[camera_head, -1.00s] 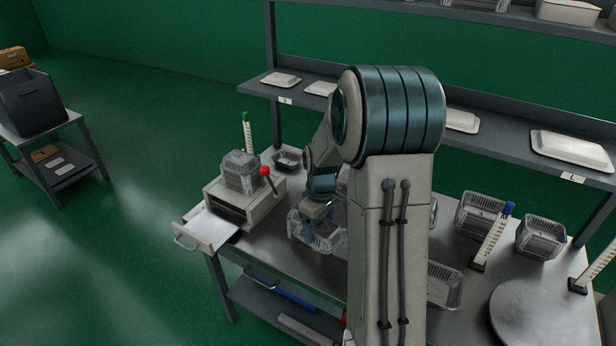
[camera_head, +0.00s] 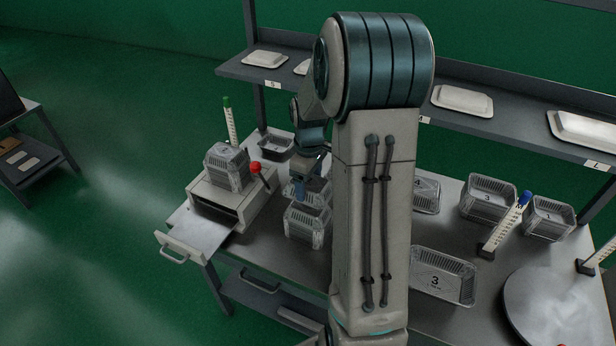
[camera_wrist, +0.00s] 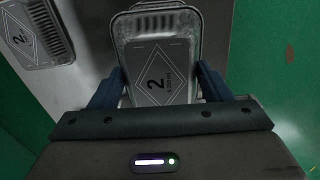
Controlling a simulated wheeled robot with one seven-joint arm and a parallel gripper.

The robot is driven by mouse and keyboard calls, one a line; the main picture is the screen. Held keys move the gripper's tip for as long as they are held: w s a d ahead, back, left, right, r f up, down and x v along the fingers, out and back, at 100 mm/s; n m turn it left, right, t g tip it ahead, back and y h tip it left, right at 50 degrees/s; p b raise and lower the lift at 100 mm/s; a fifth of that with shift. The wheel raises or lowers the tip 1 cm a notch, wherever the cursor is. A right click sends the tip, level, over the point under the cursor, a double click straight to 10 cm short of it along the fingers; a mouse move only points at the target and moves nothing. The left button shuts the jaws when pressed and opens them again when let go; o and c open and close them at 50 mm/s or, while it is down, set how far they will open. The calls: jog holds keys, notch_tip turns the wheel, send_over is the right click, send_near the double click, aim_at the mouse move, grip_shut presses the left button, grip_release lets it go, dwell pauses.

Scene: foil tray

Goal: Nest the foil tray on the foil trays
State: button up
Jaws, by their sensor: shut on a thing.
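My gripper (camera_head: 300,190) points down over the bench, left of my arm column. It is shut on a foil tray marked 2 (camera_wrist: 160,75), with one blue finger at each side in the wrist view. In the head view this foil tray (camera_head: 304,224) shows just below the fingers; its underside and any contact are unclear. Foil trays (camera_head: 227,166), also marked 2, sit on a pale boxy machine to the left. A tray marked 2 (camera_wrist: 35,35) also shows at the upper left of the wrist view, apart from the held one.
The machine (camera_head: 210,200) has an open drawer and a red-knobbed lever (camera_head: 257,172). A green-topped scale post (camera_head: 231,125) stands behind it. A small empty tray (camera_head: 276,146) is behind my gripper. More numbered trays (camera_head: 442,277) and a round plate (camera_head: 560,305) lie right of my column.

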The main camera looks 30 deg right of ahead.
jog(key=shift+w+f+b, duration=0.1)
jog(key=shift+f+b, duration=2.45)
jog(key=shift+f, duration=1.2)
jog(key=o, duration=1)
notch_tip(320, 180, up, 14)
jog(key=shift+f+b, duration=0.1)
jog(key=shift+b, duration=0.45)
